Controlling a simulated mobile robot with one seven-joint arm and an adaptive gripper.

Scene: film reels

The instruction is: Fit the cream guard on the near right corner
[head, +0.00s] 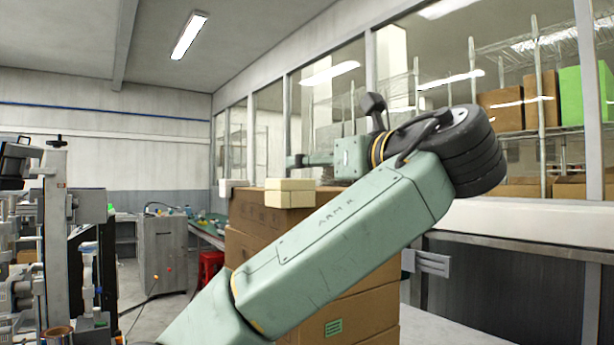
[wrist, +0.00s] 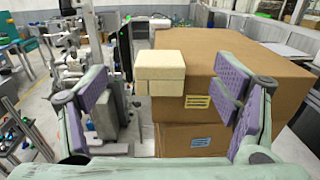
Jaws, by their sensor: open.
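The cream guard (head: 290,193) is a pale block with a seam around it, at a top corner of the cardboard box stack (head: 262,215). In the wrist view the cream guard (wrist: 160,72) covers the box's near left top corner as seen there and hangs over its side faces. I cannot tell how snugly it sits. My gripper (wrist: 163,88) is open, with purple-padded fingers wide apart to the left and right of the guard. Neither finger visibly touches it. In the head view my gripper (head: 298,160) is above the stack, partly hidden behind my arm.
A smaller white block (head: 232,187) sits at another top corner of the stack. Metal equipment (head: 75,230) stands at the left. A grey cabinet (head: 162,250) and a red stool (head: 210,266) are farther back. A windowed wall runs along the right.

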